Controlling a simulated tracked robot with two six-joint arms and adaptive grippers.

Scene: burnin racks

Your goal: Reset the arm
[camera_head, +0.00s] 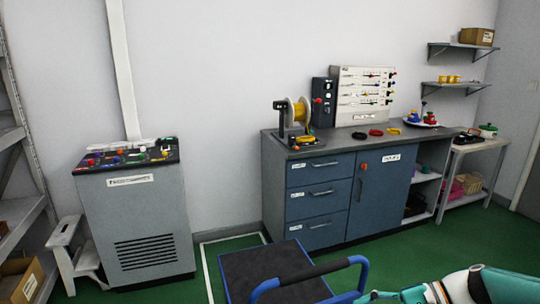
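My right arm, white and teal, comes in from the lower right of the head view. Its narrow teal end, which looks like my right gripper (380,296), is at the bottom edge beside the blue handle of a cart. The bottom edge cuts it off, and I cannot tell whether it is open or shut. I see nothing held in it. My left arm and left gripper are not in view.
A dark-topped cart (262,268) with a blue handle (361,270) stands close in front. Behind it are a blue drawer workbench (321,205) and a grey cabinet (140,222). A step stool (70,256) and shelf rack stand left. Green floor (420,250) is clear at right.

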